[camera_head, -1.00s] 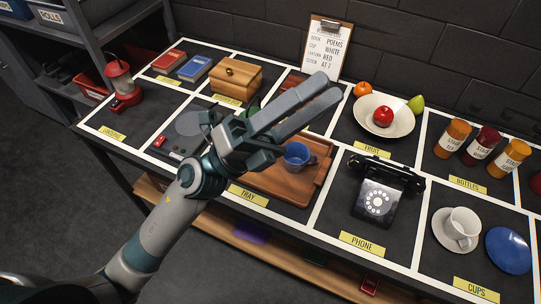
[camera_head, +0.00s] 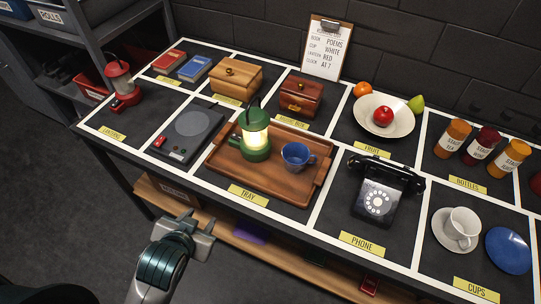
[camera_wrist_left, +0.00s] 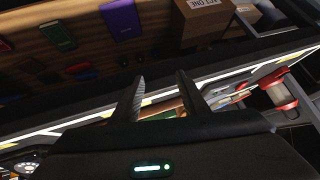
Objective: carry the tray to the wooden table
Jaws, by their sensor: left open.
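The brown wooden tray (camera_head: 282,181) lies on the dark prop table, in the square labelled TRAY. A lit green lantern (camera_head: 255,140) stands upright on its left part, and a blue cup (camera_head: 294,157) stands near its middle. My left gripper (camera_head: 194,230) is open and empty, low in front of the table's front edge and apart from the tray. In the left wrist view its two fingers (camera_wrist_left: 160,98) are spread with nothing between them. My right gripper is not in view. I cannot identify a separate wooden table.
A black phone (camera_head: 380,190) stands right of the tray. A dark flat device (camera_head: 190,132) lies left of it, and a brown box (camera_head: 301,95) stands behind. A red lantern (camera_head: 121,82) is at the far left. A wooden lower shelf (camera_head: 260,247) runs under the table. Floor shows in front.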

